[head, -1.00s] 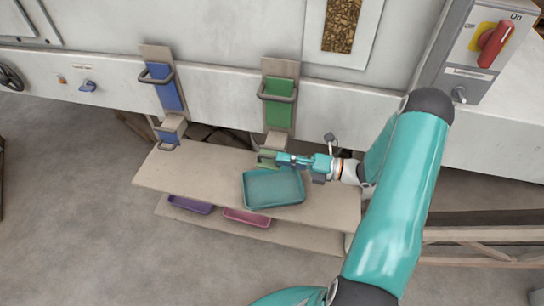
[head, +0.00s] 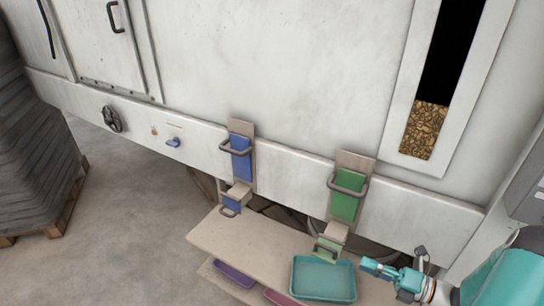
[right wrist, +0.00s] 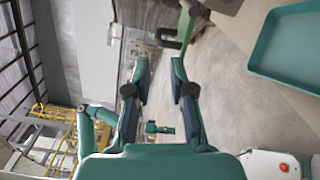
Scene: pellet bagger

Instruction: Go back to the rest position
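My right gripper (head: 378,266) is at the lower right of the head view, to the right of the green spout's lower handle and by the far right corner of the teal tray (head: 322,280). Its two fingers stand apart and empty in the right wrist view (right wrist: 160,85). The tray also shows at the upper right of that view (right wrist: 288,48). My left gripper is outside the head view. A small teal part in the wrist view may belong to my left arm, but its fingers cannot be made out.
The green spout (head: 346,198) and blue spout (head: 239,160) hang on the white machine above a beige shelf (head: 245,249). A purple tray (head: 234,275) sits on the lower shelf. A wrapped pallet (head: 40,145) stands at left. The floor between is clear.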

